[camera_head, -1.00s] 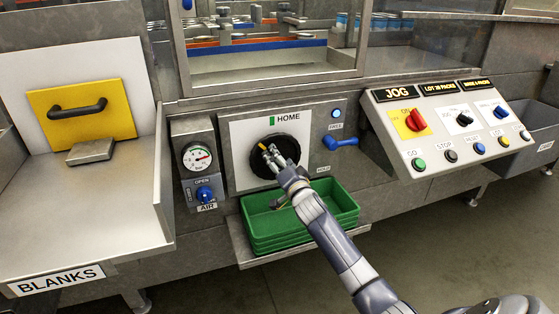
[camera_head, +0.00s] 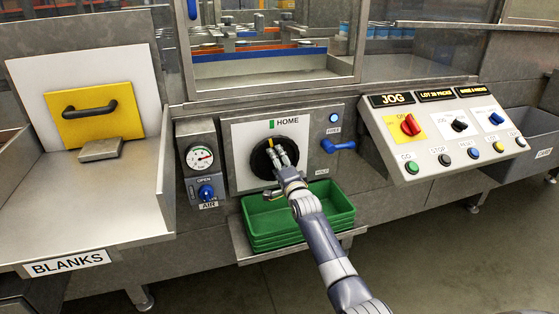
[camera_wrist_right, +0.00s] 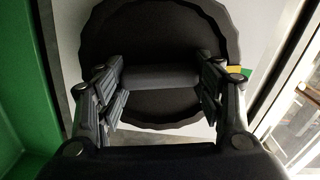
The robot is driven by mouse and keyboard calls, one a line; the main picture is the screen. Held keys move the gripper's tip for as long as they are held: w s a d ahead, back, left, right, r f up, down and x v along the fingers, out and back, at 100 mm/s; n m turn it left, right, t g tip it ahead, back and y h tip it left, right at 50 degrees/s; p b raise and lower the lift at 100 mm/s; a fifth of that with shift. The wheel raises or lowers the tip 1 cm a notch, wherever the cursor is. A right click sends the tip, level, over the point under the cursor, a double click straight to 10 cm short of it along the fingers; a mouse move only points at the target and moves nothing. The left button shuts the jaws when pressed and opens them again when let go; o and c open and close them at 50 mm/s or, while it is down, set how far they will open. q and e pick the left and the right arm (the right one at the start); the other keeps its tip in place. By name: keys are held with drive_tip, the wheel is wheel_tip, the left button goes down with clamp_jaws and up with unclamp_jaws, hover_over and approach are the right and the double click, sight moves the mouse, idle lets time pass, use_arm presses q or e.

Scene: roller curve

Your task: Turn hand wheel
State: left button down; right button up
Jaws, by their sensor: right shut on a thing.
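The black hand wheel (camera_head: 259,161) sits on a white plate (camera_head: 239,146) under the HOME label. Its yellow mark (camera_head: 270,142) is near the top, just below the green HOME mark (camera_head: 271,125). In the right wrist view the scalloped wheel (camera_wrist_right: 160,25) has a bar (camera_wrist_right: 160,77) across its middle. In that view the yellow mark (camera_wrist_right: 233,71) lies close to the green mark (camera_wrist_right: 246,72). My right gripper (camera_head: 281,158) is shut on this bar, one finger at each end. It hides part of the wheel in the head view. My left gripper is not in view.
Stacked green trays (camera_head: 296,224) are below the wheel. A blue lever (camera_head: 338,146) and blue lamp (camera_head: 334,118) are right of it. The air gauge (camera_head: 200,158) and blue knob (camera_head: 206,192) are left. A sloped control panel (camera_head: 400,152) stands further right.

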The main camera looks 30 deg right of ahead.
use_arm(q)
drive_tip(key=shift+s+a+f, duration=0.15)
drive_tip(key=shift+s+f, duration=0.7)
use_arm(e)
drive_tip(key=shift+w+d+r+m, duration=0.15)
drive_tip(key=shift+r+m, duration=0.35)
drive_tip(key=shift+m, duration=0.3)
drive_tip(key=o, duration=1.5)
drive_tip(key=shift+o, duration=0.2)
drive_tip(key=shift+w+f, duration=0.15)
drive_tip(key=shift+f, duration=0.3)
drive_tip(key=v, duration=1.2)
